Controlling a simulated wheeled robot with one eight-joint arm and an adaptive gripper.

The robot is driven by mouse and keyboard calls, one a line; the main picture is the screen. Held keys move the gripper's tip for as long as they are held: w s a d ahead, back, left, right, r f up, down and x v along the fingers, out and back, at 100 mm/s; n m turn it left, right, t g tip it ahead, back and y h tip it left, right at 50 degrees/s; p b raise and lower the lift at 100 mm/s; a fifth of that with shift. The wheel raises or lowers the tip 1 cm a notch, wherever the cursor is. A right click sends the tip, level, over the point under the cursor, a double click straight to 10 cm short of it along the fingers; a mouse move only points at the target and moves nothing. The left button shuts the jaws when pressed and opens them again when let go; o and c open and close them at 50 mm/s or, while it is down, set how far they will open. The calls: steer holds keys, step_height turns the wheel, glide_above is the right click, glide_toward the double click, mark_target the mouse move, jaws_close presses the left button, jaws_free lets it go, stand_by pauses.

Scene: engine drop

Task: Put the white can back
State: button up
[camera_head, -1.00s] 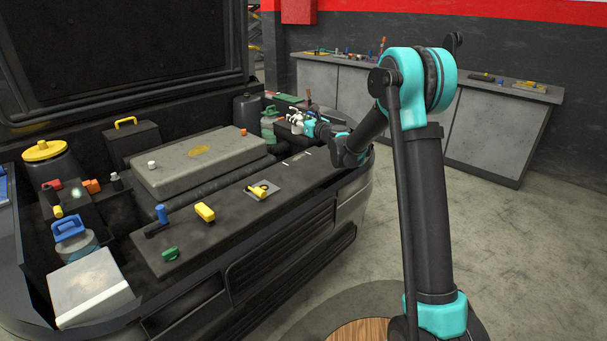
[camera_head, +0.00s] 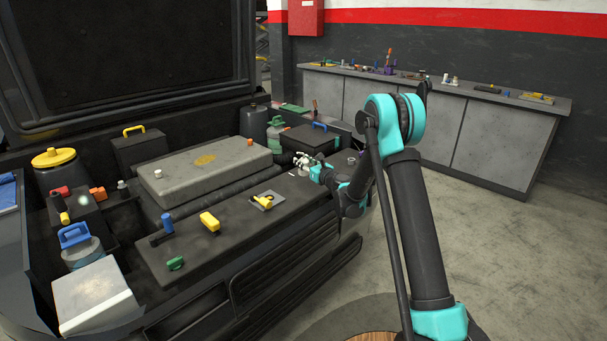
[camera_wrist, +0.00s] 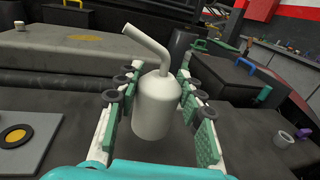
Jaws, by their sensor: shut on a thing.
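The white can (camera_wrist: 155,108) has a round body, a tapered neck and a bent spout. In the wrist view it stands about upright between the two green-padded fingers of my gripper (camera_wrist: 157,82), which is shut on it. In the head view my gripper (camera_head: 308,164) is over the right part of the dark front ledge (camera_head: 225,225) of the engine bay, and the can is small and hard to make out there. I cannot tell whether its bottom touches the ledge.
A black box with a blue handle (camera_head: 308,141) and a green canister (camera_head: 274,134) stand behind my gripper. A small grey cup (camera_wrist: 284,138) is to its right.

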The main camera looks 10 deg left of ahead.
mark_target(307, 175)
steer(key=shift+f, duration=2.7)
steer(key=shift+f, duration=0.2)
steer(key=o, duration=1.2)
steer(key=shift+o, duration=0.2)
